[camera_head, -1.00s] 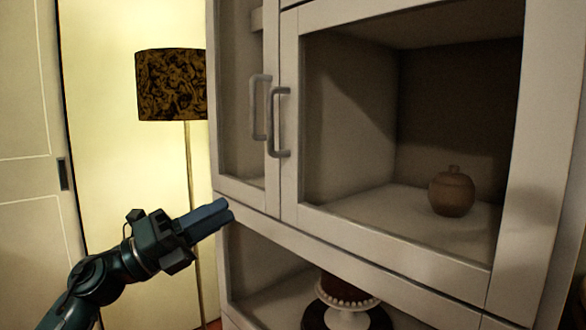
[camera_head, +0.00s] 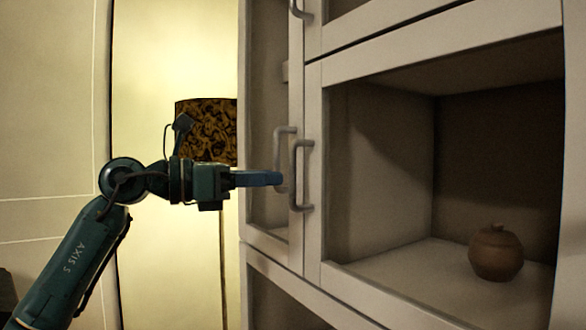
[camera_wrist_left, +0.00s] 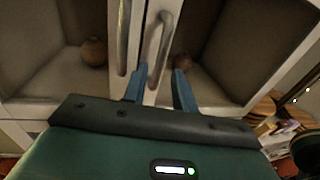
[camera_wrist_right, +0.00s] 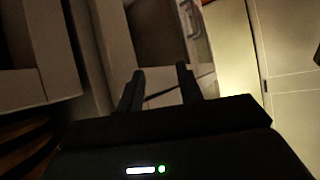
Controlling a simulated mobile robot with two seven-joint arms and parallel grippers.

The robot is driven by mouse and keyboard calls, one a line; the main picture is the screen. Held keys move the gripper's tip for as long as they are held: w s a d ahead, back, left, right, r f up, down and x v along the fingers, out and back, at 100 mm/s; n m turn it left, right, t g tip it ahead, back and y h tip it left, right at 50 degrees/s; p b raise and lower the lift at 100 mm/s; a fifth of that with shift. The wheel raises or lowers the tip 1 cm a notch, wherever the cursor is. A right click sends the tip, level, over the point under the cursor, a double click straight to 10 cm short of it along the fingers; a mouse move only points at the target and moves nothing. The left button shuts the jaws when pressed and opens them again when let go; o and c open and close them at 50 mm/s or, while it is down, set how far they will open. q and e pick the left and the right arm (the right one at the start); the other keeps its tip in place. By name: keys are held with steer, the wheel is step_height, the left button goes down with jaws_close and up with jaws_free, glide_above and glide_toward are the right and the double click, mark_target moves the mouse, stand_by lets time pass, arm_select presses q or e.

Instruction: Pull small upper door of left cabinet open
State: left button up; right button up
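The cabinet (camera_head: 345,75) has two framed doors side by side, the left door (camera_head: 296,95) and the right door (camera_head: 313,150); both look shut. Their bar handles, left (camera_head: 279,150) and right (camera_head: 297,180), stand close together by the seam. My left gripper (camera_head: 278,178) is at handle height, its blue fingers pointing at the handles. In the left wrist view its fingers (camera_wrist_left: 160,88) are apart, with the right-hand handle (camera_wrist_left: 160,45) ahead between them; contact cannot be told. My right gripper (camera_wrist_right: 158,88) is open and empty in its wrist view and outside the head view.
A brown round jar (camera_head: 496,252) stands inside behind the right door. Another handle (camera_head: 301,10) shows higher up. A floor lamp with a dark patterned shade (camera_head: 205,125) stands left of the cabinet, behind my left arm. A pale panelled door (camera_head: 45,120) is at the far left.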

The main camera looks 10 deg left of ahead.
mark_target(293, 206)
arm_select(q)
steer(key=p+x, duration=0.1)
steer(key=x, duration=0.4)
steer(key=shift+w+d, duration=0.1)
steer(key=shift+d, duration=0.1)
steer(key=shift+c, duration=0.5)
jaws_close()
